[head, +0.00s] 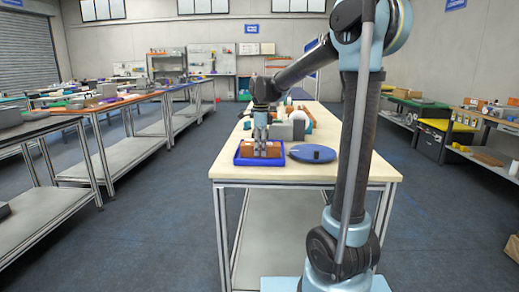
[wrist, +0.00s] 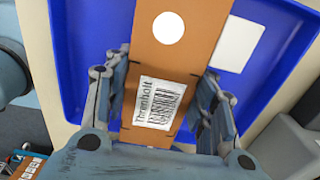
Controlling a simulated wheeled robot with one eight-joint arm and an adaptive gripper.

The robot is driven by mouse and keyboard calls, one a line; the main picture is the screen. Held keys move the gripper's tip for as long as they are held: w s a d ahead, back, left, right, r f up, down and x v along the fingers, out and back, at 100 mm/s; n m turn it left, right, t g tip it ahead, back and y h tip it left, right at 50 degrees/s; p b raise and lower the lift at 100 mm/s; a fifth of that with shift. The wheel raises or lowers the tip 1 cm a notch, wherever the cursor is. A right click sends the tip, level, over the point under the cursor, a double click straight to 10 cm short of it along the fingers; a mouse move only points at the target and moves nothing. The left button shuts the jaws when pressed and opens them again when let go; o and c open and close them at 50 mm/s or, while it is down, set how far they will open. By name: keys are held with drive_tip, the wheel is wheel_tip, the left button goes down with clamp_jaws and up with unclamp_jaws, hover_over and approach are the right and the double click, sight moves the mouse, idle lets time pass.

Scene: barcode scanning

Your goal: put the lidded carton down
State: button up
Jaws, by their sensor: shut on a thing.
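In the head view my gripper (head: 261,141) points down at the carton (head: 269,150), within the outline of a blue tray (head: 243,161). The tray floor (wrist: 88,40) shows around the carton in the wrist view. I cannot tell whether the carton touches the tray floor.
A round blue disc (head: 312,158) with a small dark item on it lies right of the tray on the light wooden table (head: 345,173). Grey and other objects (head: 290,129) stand behind the tray. A white rectangle (wrist: 239,44) shows beside the carton in the tray.

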drive_tip(key=o, duration=1)
wheel_tip(320, 180, up, 12)
drive_tip(key=shift+r, duration=0.1)
idle(0.4)
